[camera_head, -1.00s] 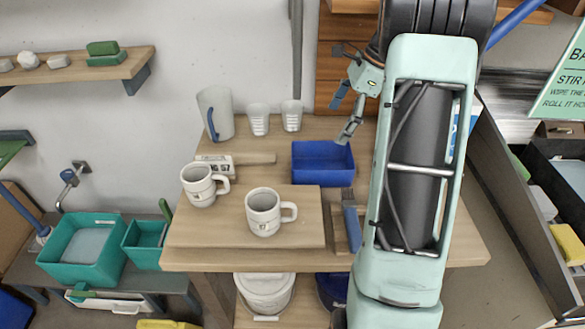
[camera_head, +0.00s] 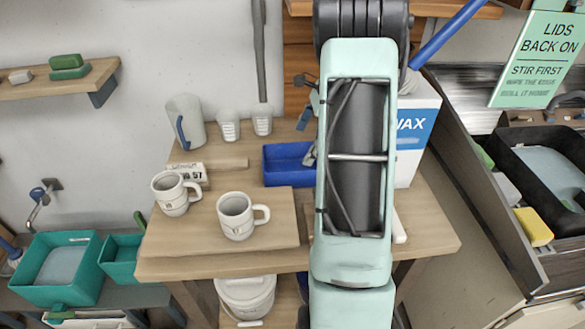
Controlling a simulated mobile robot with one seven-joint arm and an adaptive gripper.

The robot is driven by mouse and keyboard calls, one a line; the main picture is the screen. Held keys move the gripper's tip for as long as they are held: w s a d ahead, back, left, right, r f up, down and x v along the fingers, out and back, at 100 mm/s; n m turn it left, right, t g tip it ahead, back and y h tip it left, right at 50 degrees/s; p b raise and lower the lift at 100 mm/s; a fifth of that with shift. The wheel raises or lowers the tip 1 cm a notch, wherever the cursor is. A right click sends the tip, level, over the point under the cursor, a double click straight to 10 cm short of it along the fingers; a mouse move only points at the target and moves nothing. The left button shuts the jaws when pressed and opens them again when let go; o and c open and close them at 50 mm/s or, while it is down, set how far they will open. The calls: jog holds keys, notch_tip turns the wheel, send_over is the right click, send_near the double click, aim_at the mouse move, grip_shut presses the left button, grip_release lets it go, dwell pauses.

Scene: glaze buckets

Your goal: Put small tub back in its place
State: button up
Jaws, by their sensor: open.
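The frames do not settle which tub is the small tub. A small blue tub (camera_head: 286,179) sits on the wooden table, its right end hidden behind my arm. A smaller teal tub (camera_head: 121,273) stands at the lower left beside a larger teal tub (camera_head: 68,296). My gripper (camera_head: 308,137) shows only partly at the left edge of my arm, above the blue tub's right end in the picture. It is open; no object shows between its fingers. The rest of it is hidden behind my arm, and I cannot tell whether it touches the tub.
Two mugs (camera_head: 236,218) (camera_head: 172,197) stand on a board (camera_head: 275,237). A pitcher (camera_head: 190,125) and two cups (camera_head: 229,128) (camera_head: 262,123) are behind. A WAX box (camera_head: 413,135) stands right of my arm. A sink unit with a black basin (camera_head: 560,212) is at the right.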

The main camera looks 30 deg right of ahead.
aim_at(293, 163)
jog(key=x, duration=0.7)
jog(key=shift+a+f, duration=0.1)
jog(key=shift+f, duration=0.2)
jog(key=shift+c, duration=0.4)
jog(key=c, duration=1.1)
